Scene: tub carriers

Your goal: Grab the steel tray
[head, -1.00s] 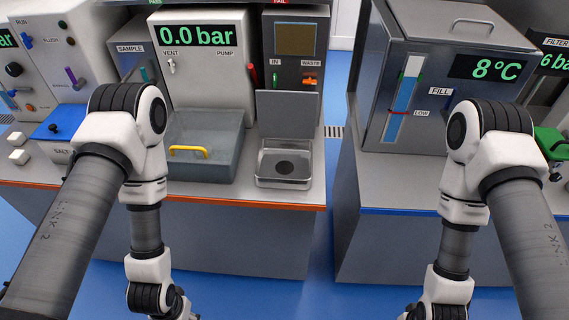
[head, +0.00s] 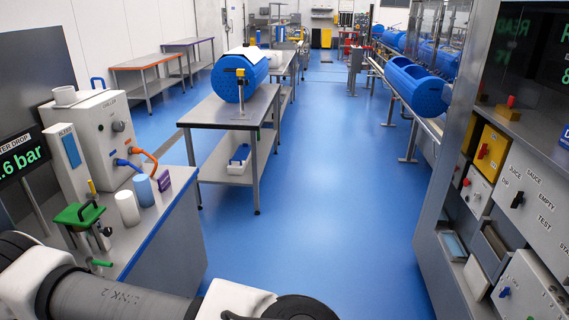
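I cannot make out the steel tray in the head view now. A small shallow tray (head: 454,246) with a bluish inside sits low in the cabinet at the right, but I cannot tell its material. One of my arms crosses the bottom left corner, and its gripper is outside the picture. Neither gripper shows.
A steel table (head: 205,112) bears a blue drum (head: 232,80). A tall cabinet (head: 430,225) stands at the right. The blue floor (head: 320,200) between is clear.

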